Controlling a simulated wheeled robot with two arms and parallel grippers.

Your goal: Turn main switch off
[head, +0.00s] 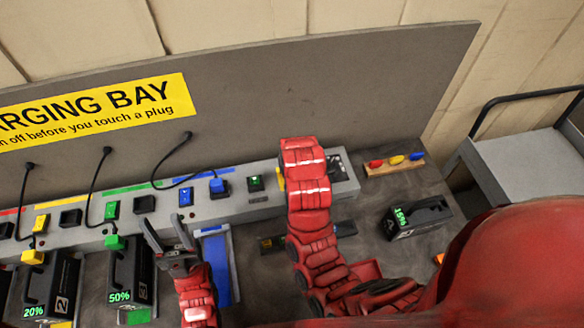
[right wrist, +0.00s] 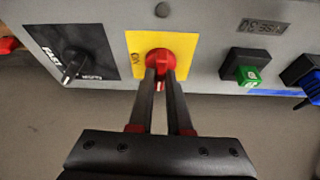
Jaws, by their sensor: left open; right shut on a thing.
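The main switch is a red rotary knob (right wrist: 158,64) on a yellow plate (right wrist: 136,42), with an "ON" mark beside the knob. In the right wrist view my right gripper (right wrist: 160,80) is shut on the knob, one finger at each side. In the head view my right arm hides the knob and gripper; only a sliver of the yellow plate (head: 281,179) shows. My left gripper (head: 164,228) is open and empty, in front of the grey panel near the green-marked battery.
A black selector dial (right wrist: 72,66) and a green-lit switch (right wrist: 245,72) flank the main switch. Batteries (head: 50,283) stand at the left; another battery (head: 418,218) lies right. A blue-edged empty bay (head: 216,268) lies beside the left gripper. Coloured plugs (head: 396,160) sit on a wooden block.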

